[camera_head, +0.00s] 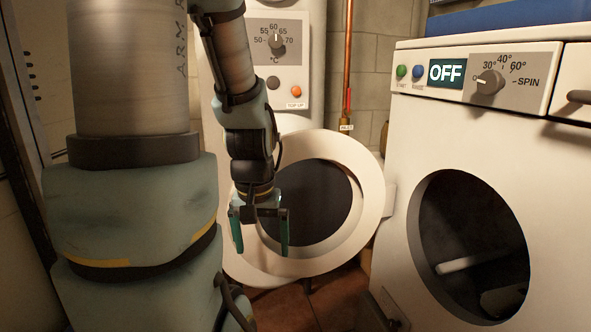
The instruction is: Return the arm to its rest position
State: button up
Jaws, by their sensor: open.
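My gripper (260,232) hangs at the end of my arm near the middle of the view, fingers pointing down. Its two green fingers are apart and nothing shows between them. My arm comes down from the top, and the gripper shows in front of the open round washer door (368,165), overlapping its left part. I cannot tell the exact gap between the gripper and the door.
A white washing machine (400,130) stands at right, its display (447,73) reading OFF and its round opening (465,240) uncovered. A white boiler panel (273,62) with a temperature dial is behind my arm. A copper pipe (347,60) runs down the block wall.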

notch_tip(320, 180, up, 24)
jog(key=p, duration=2.2)
jog(key=shift+f, duration=0.15)
